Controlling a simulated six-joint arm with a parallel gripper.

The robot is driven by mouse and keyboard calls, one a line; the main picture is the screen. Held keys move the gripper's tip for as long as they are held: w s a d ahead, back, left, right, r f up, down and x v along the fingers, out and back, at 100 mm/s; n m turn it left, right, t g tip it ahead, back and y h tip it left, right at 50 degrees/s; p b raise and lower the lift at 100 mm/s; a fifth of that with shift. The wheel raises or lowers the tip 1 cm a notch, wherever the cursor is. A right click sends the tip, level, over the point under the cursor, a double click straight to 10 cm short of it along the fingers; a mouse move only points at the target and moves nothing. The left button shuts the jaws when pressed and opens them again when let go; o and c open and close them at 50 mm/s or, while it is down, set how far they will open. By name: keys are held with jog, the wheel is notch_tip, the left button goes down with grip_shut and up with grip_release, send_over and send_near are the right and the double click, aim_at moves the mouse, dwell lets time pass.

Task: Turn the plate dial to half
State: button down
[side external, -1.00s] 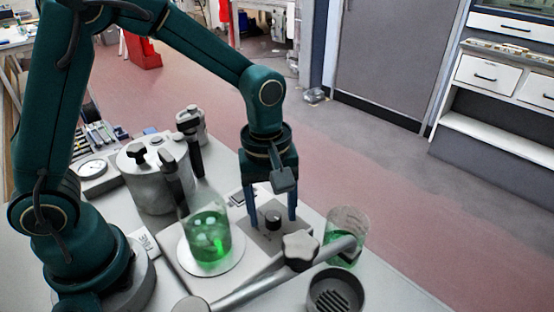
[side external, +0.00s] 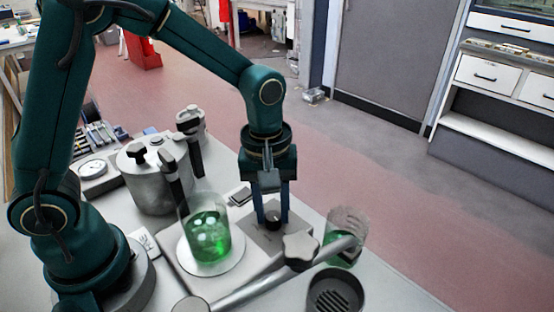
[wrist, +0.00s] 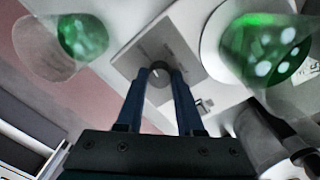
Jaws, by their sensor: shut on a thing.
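The plate dial (side external: 272,213) is a small dark round knob on the grey panel at the front of the hot plate. My gripper (side external: 272,217) points straight down over it, with its two blue fingers closed on the knob's sides. In the wrist view, the fingertips (wrist: 160,75) press on either side of the dial (wrist: 157,77), and a pale mark shows on its top. The dial's scale, if any, cannot be read. The round white plate (side external: 183,256) carries a beaker of green liquid (side external: 207,236), left of the gripper.
A second beaker with green liquid (side external: 345,232) stands to the right of the gripper. A grey clamp rod with a knob (side external: 300,247) crosses in front. A dark slotted cup (side external: 335,292) is at the front right. A metal pot (side external: 150,182) stands behind left.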

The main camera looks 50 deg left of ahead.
aim_at(274, 213)
jog(key=m, duration=0.5)
jog(key=shift+m, duration=0.3)
jog(key=m, duration=0.5)
jog(key=shift+g, duration=0.3)
jog(key=m, duration=0.5)
jog(key=shift+m, duration=0.4)
jog(key=m, duration=0.5)
jog(key=shift+m, duration=0.3)
jog(key=c, duration=0.5)
grip_release()
jog(key=shift+w, duration=0.1)
jog(key=shift+c, duration=0.2)
jog(key=shift+w+r, duration=0.1)
jog(key=shift+r, duration=2.5)
